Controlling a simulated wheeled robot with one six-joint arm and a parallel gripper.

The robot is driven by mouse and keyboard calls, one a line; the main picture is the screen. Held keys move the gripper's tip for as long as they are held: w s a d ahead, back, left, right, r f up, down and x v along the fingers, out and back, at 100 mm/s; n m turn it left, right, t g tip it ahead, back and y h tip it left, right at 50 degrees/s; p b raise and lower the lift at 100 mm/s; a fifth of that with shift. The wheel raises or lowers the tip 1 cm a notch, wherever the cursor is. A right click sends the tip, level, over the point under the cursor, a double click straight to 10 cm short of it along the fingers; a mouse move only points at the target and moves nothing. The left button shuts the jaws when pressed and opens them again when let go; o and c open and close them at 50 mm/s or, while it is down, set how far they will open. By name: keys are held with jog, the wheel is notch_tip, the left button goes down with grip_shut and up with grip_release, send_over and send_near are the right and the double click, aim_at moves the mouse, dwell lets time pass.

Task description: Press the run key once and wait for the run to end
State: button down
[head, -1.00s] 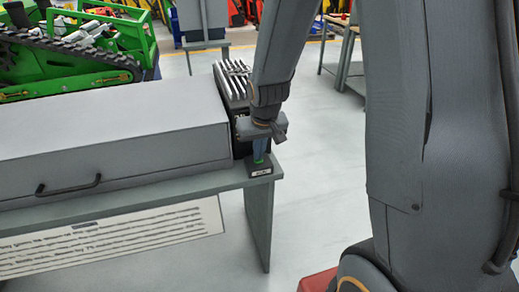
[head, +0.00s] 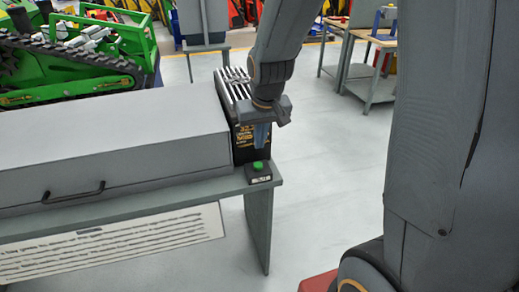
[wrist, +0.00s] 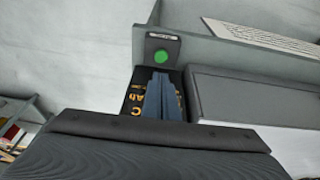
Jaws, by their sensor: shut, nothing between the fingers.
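The run key is a green round button (head: 258,166) on a small dark box (head: 259,177) with a white label, at the right end of the grey bench. It also shows in the wrist view as a green disc (wrist: 161,56). My gripper (head: 261,146) is shut and empty, pointing down. Its blue fingertips are a little above and behind the button, apart from it. In the wrist view the shut fingers (wrist: 161,82) end just short of the green disc. The button is fully visible in both views.
A long grey case (head: 110,145) with a black handle lies on the bench (head: 150,200) left of the button. A black finned unit (head: 245,140) with yellow print stands behind my gripper. A green tracked machine (head: 130,50) stands at the back left.

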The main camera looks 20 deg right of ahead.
jog(key=shift+v, duration=2.5)
jog(key=s+f+g, duration=0.1)
jog(key=s+f, duration=0.2)
jog(key=s, duration=0.4)
jog(key=s+d+f+g, duration=0.1)
jog(key=s+f, duration=0.2)
jog(key=s, duration=0.4)
jog(key=shift+s+d+f+g, duration=0.3)
dwell(1.2)
